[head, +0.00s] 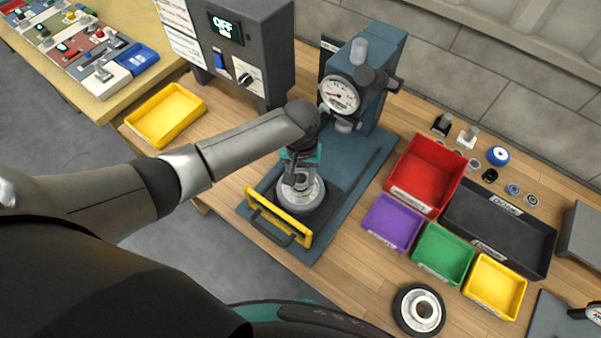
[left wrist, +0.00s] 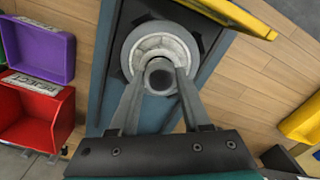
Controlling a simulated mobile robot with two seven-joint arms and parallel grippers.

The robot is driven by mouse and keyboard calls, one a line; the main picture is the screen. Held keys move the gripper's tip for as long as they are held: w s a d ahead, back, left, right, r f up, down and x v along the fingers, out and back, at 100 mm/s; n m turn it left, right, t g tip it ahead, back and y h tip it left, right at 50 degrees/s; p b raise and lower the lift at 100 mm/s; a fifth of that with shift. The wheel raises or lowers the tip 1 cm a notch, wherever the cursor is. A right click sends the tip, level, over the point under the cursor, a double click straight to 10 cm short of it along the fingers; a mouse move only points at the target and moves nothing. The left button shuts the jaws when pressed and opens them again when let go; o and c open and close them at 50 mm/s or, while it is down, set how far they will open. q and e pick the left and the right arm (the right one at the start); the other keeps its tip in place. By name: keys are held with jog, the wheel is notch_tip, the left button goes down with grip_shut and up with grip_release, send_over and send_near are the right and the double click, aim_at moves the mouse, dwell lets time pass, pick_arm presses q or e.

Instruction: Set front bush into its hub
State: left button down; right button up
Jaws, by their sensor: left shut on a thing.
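My left gripper (head: 297,178) points down over the press bed in the head view. In the left wrist view its two fingers (left wrist: 158,88) are shut on a small dark grey ring-shaped bush (left wrist: 159,80). The bush sits over the middle of the pale metal hub (left wrist: 136,52), which has a grey rim around it. The hub (head: 313,198) lies flat on the press base in the head view, partly hidden by the gripper. I cannot tell whether the bush touches the hub or is seated in it. My right gripper is not in view.
The blue press (head: 375,95) with a dial gauge stands just behind the gripper. A yellow guard with a handle (head: 278,216) is at the bed's front edge. Red (head: 437,152), purple, green, yellow and black bins stand to the right. Another wheel (head: 404,306) lies at the front.

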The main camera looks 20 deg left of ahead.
pick_arm(q)
jog(key=shift+f, duration=0.35)
dwell(0.3)
jog(key=shift+c, duration=1.4)
grip_release()
notch_tip(320, 180, up, 15)
jog(key=p, duration=0.2)
jog(key=shift+r, duration=0.15)
jog(key=shift+s, duration=0.1)
